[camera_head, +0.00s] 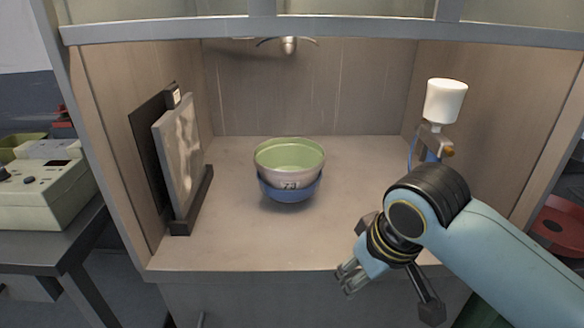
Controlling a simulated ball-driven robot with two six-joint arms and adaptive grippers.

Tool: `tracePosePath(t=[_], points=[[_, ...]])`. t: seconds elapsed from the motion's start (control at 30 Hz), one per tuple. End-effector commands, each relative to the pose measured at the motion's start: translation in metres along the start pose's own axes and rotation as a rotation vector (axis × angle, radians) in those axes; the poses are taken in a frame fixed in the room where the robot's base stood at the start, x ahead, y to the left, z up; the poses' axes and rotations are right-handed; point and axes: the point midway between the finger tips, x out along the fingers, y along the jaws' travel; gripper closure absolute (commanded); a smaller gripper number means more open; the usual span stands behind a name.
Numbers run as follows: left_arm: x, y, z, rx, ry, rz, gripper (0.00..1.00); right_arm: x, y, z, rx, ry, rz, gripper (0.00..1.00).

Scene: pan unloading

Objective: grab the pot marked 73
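The pot (289,162) has a pale outside and a light green inside and stands upright near the middle of the booth floor. My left gripper is not in view.
A grey panel on a dark stand (180,150) is at the booth's left. A spray gun with a white cup (445,101) hangs at the right. A bar (320,31) crosses the booth's top. The booth floor (345,160) around the pot is clear.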

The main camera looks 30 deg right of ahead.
Motion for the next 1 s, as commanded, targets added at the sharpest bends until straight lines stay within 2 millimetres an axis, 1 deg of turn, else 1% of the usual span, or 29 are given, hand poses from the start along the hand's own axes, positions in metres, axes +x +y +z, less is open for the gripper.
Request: tracePosePath(t=[0.03,0.17,0.2,0.27,0.3,0.37,0.5,0.6,0.7,0.77,1.0], points=[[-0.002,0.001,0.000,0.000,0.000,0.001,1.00,-0.004,0.004,-0.022,0.028,0.017,0.002,0.66],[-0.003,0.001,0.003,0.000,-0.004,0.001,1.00,-0.007,0.013,-0.063,0.118,0.032,-0.002,0.66],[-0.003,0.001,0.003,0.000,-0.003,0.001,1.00,-0.010,0.017,-0.076,0.148,0.039,-0.002,0.66],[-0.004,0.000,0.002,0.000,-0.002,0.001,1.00,-0.015,0.022,-0.098,0.197,0.048,-0.005,0.66],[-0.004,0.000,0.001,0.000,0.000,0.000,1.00,-0.019,0.027,-0.113,0.232,0.054,-0.005,0.66],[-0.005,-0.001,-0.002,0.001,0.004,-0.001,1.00,-0.027,0.034,-0.136,0.285,0.064,-0.007,0.66],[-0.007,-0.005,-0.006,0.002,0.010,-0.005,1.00,-0.052,0.052,-0.189,0.420,0.086,-0.013,0.66],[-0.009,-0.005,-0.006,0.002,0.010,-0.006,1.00,-0.071,0.065,-0.220,0.508,0.099,-0.020,0.66],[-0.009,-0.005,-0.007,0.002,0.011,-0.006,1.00,-0.080,0.071,-0.235,0.561,0.103,-0.026,0.66],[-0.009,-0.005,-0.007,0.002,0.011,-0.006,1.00,-0.076,0.073,-0.239,0.576,0.101,-0.028,0.66],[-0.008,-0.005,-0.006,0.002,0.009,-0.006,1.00,-0.038,0.073,-0.244,0.580,0.101,-0.028,0.66]])
